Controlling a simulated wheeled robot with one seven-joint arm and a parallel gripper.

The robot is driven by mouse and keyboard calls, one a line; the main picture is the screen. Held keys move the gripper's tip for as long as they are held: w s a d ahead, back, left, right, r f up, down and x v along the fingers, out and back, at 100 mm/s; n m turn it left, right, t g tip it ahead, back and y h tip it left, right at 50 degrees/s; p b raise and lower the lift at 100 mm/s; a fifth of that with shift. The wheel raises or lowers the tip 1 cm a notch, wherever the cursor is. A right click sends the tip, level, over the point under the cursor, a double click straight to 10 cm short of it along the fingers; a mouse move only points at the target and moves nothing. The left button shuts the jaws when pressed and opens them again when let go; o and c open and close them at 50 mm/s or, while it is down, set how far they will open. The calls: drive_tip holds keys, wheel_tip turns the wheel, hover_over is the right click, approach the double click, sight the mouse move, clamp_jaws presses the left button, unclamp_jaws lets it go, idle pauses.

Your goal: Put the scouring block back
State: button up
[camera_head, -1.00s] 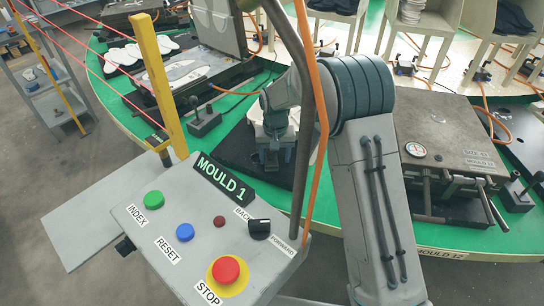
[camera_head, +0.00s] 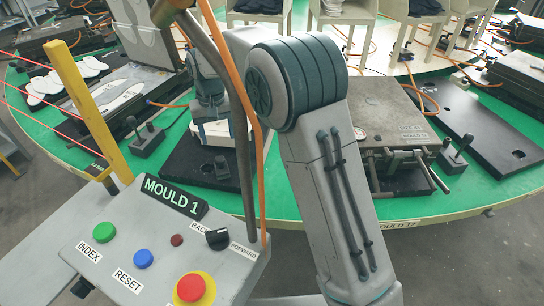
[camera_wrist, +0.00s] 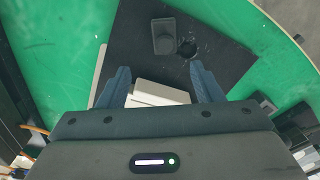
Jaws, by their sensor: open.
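A small dark grey block (camera_wrist: 163,36), which looks like the scouring block, sits on a black plate (camera_wrist: 130,45) beside a round dark hole. It also shows in the head view (camera_head: 221,167), on the black plate on the green table. My gripper (camera_wrist: 159,74) is open above the plate, its two blue-grey fingers apart. The dark block lies beyond the fingertips and is not between them. A pale block-like thing (camera_wrist: 160,92) shows between the fingers; I cannot tell whether they touch it. In the head view my arm and a grey post hide part of the plate.
A control box (camera_head: 150,250) marked MOULD 1 and a yellow post (camera_head: 88,115) stand in front. A grey metal mould (camera_head: 385,115) lies right of my arm. Pale insoles (camera_head: 62,82) lie at left. Another black plate (camera_head: 480,135) with a hole is at right.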

drive_tip(key=s+d+r, duration=0.4)
drive_tip(key=d+r, duration=0.1)
drive_tip(key=d, duration=0.4)
drive_tip(key=s+d+m+t, duration=0.2)
drive_tip(key=s+d, duration=1.5)
drive_tip(key=s, duration=0.3)
drive_tip(key=shift+s+f+m+t, duration=0.25)
drive_tip(key=shift+f+m+t, duration=0.05)
drive_tip(key=shift+m, duration=0.1)
drive_tip(key=shift+d, duration=0.1)
